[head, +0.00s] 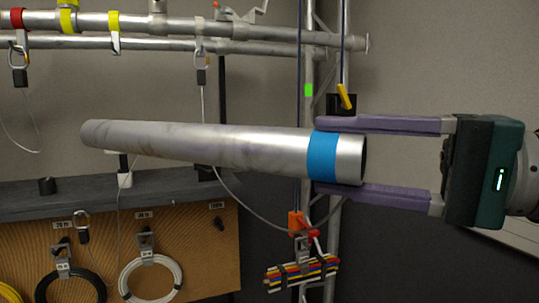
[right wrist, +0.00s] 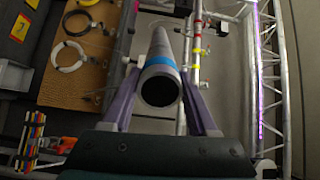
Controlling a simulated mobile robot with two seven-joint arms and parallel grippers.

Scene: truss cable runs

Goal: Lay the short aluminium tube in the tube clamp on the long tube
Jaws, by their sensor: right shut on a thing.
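The short aluminium tube (head: 220,145) is a silver cylinder with a blue band near its right end. It lies almost level across the head view, and its open end faces the camera in the right wrist view (right wrist: 160,85). My right gripper (head: 322,156) is shut on it at the blue band, one purple finger above and one below. The long tube (head: 130,22) runs along the top of the head view, behind and above the short tube. A grey fitting (head: 240,14) with an angled arm sits on it; I cannot tell whether this is the tube clamp. My left gripper is out of view.
Carabiners (head: 19,58) and coloured straps hang from the rails at upper left. A dark shelf (head: 60,200) and a pegboard (head: 180,235) with cable coils stand below. A truss upright (head: 332,235) and a bundle of coloured cables (head: 300,272) are behind the gripper.

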